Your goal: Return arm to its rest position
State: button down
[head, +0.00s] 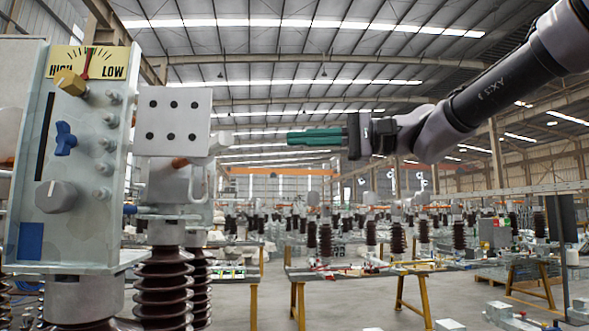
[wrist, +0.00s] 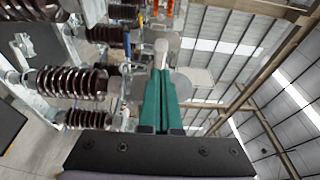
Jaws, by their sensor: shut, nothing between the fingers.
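My gripper (head: 290,138) is at the end of my arm, which reaches in from the upper right of the head view. Its green fingers point left and lie together, with nothing between them. In the wrist view the fingers (wrist: 160,75) also lie side by side, pointing up the picture. In the head view the fingertips are apart from the white box (head: 172,122) with black dots on its face, with a gap to its right.
A control panel (head: 72,160) with a HIGH/LOW gauge, knobs and a blue handle stands at the left on brown ribbed insulators (head: 165,285). Tables (head: 340,275) with more insulators stand behind. The air below my arm looks clear.

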jog(key=w+d+f+m+t+h, duration=0.15)
jog(key=d+f+t+h, duration=0.25)
jog(key=d+f+h, duration=0.65)
jog(key=d+f+m+t+h, duration=0.2)
jog(key=d+f+h, duration=0.3)
jog(key=d+f, duration=0.8)
jog(key=d, duration=0.4)
jog(key=shift+s+d+f+t, duration=0.2)
jog(key=shift+s+f+t, duration=0.05)
jog(key=shift+f+t, duration=0.05)
jog(key=shift+h, duration=0.25)
